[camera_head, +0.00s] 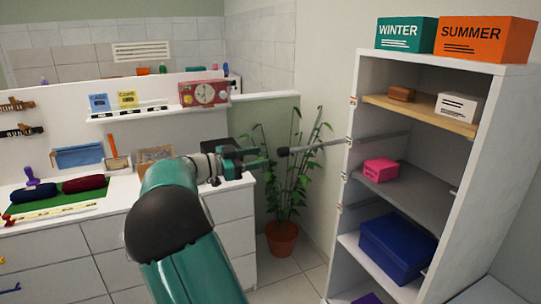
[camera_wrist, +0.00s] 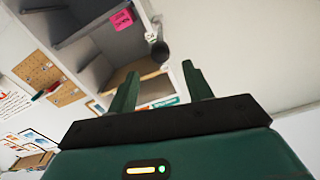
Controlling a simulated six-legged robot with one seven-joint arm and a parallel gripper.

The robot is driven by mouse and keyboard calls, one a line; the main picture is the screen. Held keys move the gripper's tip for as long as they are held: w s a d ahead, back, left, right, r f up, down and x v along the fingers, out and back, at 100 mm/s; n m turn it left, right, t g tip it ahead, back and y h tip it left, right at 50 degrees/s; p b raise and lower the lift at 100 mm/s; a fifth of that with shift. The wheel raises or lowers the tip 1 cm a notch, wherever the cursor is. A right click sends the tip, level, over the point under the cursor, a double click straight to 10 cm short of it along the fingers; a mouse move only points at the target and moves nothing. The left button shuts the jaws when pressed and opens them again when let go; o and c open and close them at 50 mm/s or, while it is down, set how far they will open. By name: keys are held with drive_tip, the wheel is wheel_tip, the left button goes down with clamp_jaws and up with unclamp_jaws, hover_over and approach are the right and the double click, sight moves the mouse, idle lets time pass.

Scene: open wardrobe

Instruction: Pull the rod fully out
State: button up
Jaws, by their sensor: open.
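The rod (camera_head: 318,146) is a thin grey bar that juts out of the left side of the open wardrobe (camera_head: 346,200) at mid height, with a dark knob at its outer end. A grey bar also shows inside the wardrobe, in line with it. My green gripper (camera_head: 257,158) is left of the knob, with a gap between them in the head view. In the wrist view, my gripper's two fingers (camera_wrist: 160,82) are spread apart with nothing between them. The round dark knob of the rod (camera_wrist: 160,50) shows beyond the fingertips, and the rod behind it is mostly hidden.
The wardrobe shelves hold a pink box (camera_head: 380,169), a blue box (camera_head: 398,248) and a white box (camera_head: 459,106). A potted plant (camera_head: 284,232) stands below the rod. A white counter (camera_head: 110,203) with several items is at left.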

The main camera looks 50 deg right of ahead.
drive_tip(key=v, duration=0.6)
drive_tip(key=shift+a, duration=0.3)
drive_tip(key=shift+w, duration=0.15)
drive_tip(key=s+a+f+n+t+y, duration=0.3)
drive_tip(key=s+a+n, duration=0.4)
drive_tip(key=a, duration=0.5)
drive_tip(key=s+a+f+n+t+y, duration=0.3)
drive_tip(key=s+a+n+t+y, duration=0.3)
drive_tip(key=a+n, duration=0.4)
drive_tip(key=s+a+f+n+t+y, duration=0.3)
drive_tip(key=s+a+n+y, duration=0.4)
drive_tip(key=a, duration=0.8)
drive_tip(key=shift+s+n+t, duration=0.8)
drive_tip(key=shift+s+t, duration=0.1)
drive_tip(key=shift+s, duration=0.1)
